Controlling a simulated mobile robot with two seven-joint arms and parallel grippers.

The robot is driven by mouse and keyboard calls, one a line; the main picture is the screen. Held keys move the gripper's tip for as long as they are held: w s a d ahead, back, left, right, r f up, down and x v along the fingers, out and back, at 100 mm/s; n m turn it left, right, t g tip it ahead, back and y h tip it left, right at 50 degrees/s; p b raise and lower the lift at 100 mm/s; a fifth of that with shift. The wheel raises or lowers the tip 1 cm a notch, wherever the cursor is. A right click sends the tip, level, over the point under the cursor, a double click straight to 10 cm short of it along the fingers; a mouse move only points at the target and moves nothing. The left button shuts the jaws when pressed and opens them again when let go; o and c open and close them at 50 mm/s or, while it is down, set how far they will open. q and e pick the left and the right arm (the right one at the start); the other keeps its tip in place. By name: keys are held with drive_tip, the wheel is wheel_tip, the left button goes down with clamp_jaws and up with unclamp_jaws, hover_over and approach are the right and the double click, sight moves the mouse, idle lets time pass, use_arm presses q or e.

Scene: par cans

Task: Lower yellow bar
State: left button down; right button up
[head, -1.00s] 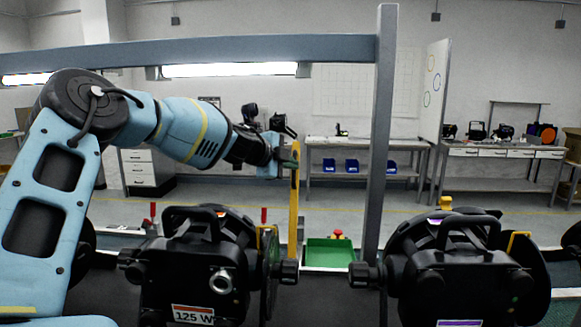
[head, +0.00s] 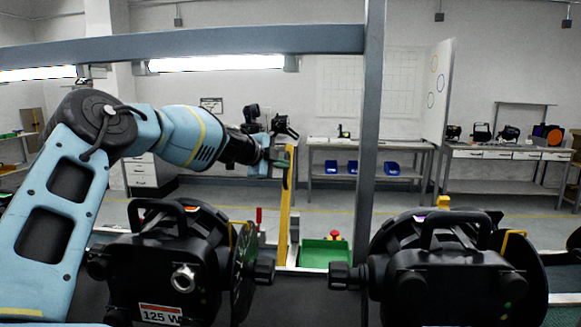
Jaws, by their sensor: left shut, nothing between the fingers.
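The yellow bar (head: 286,215) stands upright in the middle of the head view, behind and between the two black par cans. My left gripper (head: 284,160) is at the bar's upper end, its fingers beside or against it. The fingers are shut with nothing between them. Whether they touch the bar is hard to tell. The bar's lower end meets the line edge near the green tray. My right gripper is not in view.
A black par can (head: 168,262) labelled 125 W stands at left front, another (head: 445,265) at right. A grey post (head: 371,150) rises between them, joined to a grey overhead beam (head: 200,50). A green tray (head: 322,253) with a red button (head: 334,234) sits behind.

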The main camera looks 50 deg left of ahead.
use_arm(q)
drive_tip(key=shift+w+a+f, duration=0.2)
drive_tip(key=shift+w, duration=0.35)
drive_tip(key=shift+r, duration=0.1)
drive_tip(key=p+v, duration=0.1)
drive_tip(key=v, duration=0.7)
drive_tip(key=shift+s+a, duration=0.15)
drive_tip(key=shift+s, duration=0.2)
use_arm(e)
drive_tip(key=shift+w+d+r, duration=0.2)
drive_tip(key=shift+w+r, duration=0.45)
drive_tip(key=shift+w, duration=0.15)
